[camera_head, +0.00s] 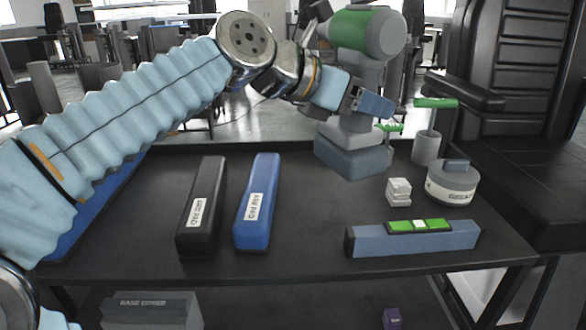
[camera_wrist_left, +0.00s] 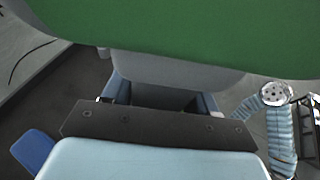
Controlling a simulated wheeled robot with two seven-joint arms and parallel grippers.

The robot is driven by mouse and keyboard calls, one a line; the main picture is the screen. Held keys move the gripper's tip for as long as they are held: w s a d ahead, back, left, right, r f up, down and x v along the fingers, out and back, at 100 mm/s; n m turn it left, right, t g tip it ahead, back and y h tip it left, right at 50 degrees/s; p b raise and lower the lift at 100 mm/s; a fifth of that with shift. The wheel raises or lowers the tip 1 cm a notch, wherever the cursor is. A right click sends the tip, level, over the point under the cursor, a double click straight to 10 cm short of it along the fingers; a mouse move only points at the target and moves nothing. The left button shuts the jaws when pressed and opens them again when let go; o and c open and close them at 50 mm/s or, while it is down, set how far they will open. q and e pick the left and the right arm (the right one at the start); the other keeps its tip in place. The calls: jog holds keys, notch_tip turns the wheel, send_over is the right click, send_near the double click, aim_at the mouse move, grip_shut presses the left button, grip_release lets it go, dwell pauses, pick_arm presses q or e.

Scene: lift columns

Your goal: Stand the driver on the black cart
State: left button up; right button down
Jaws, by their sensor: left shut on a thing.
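The driver has a green and grey head (camera_head: 368,32), a grey handle and a blue-grey base (camera_head: 352,157). It is upright at the back of the black cart's dark top (camera_head: 310,225). I cannot tell whether its base touches the top. My left gripper (camera_head: 370,102) is shut on the driver's handle, below the head. In the left wrist view the green head (camera_wrist_left: 200,30) fills the top, and the grey handle (camera_wrist_left: 160,95) sits between the fingers of my gripper. My right gripper is not in view.
A black long box (camera_head: 203,190) and a blue one (camera_head: 260,190) lie in front. A blue-grey bar with green top (camera_head: 440,238), white blocks (camera_head: 398,190), a round tin (camera_head: 452,185) and a green-handled tool in a cup (camera_head: 426,148) stand right.

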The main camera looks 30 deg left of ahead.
pick_arm(q)
jog(key=w+a+f+b, duration=0.3)
jog(key=w+a+f, duration=0.3)
jog(key=w+f, duration=0.6)
jog(key=shift+f, duration=0.25)
jog(key=o, duration=1.5)
jog(key=shift+f, duration=0.2)
